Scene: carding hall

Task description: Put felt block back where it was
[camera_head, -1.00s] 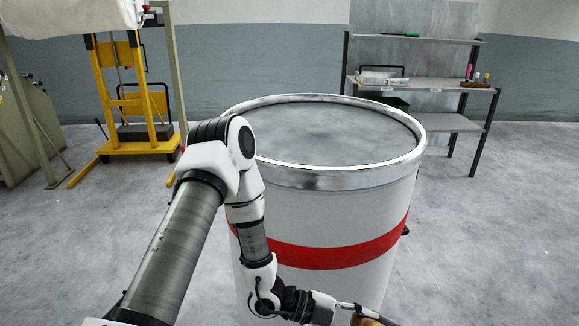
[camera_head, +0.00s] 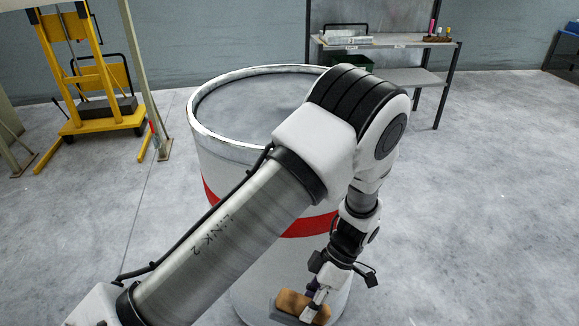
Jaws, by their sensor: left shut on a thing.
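The felt block (camera_head: 289,301), orange-brown on top with a grey part under it, is low in front of the drum in the head view. My left gripper (camera_head: 312,306) is shut on it, at its right side. The gripper points down, and its fingertips are partly hidden by the block and the gripper itself. I cannot tell whether the block touches anything beneath it. My right gripper is not in view.
A large white drum (camera_head: 215,168) with a red band and a metal rim stands behind my left arm. A metal shelf (camera_head: 395,41) holding small items is at the back. A yellow lifter (camera_head: 100,122) stands back left. Floor is clear at right.

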